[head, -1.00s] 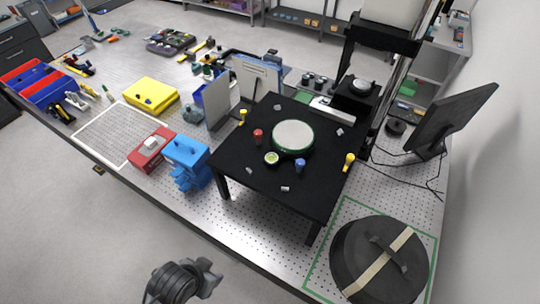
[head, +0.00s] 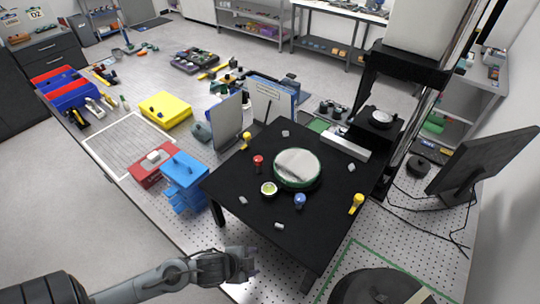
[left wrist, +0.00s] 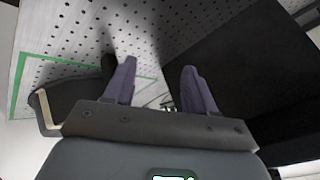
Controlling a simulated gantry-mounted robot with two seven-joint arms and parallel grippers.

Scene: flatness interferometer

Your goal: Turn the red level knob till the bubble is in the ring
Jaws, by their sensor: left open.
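The red level knob (head: 258,162) stands upright on the black table (head: 236,190), left of the round plate (head: 297,167) with a green rim. A round bubble level (head: 268,189) with a yellow-green face lies just in front of the plate; its bubble is too small to place against the ring. A blue knob (head: 300,201) and yellow knobs (head: 357,203) stand on the same table. My left gripper (head: 246,264) is in front of the table's near edge, apart from the red knob. In the left wrist view its two fingers (left wrist: 160,88) are spread and empty. My right gripper is not seen.
A black round lid (head: 375,288) lies at the front right, and a monitor (head: 485,165) stands at the right.

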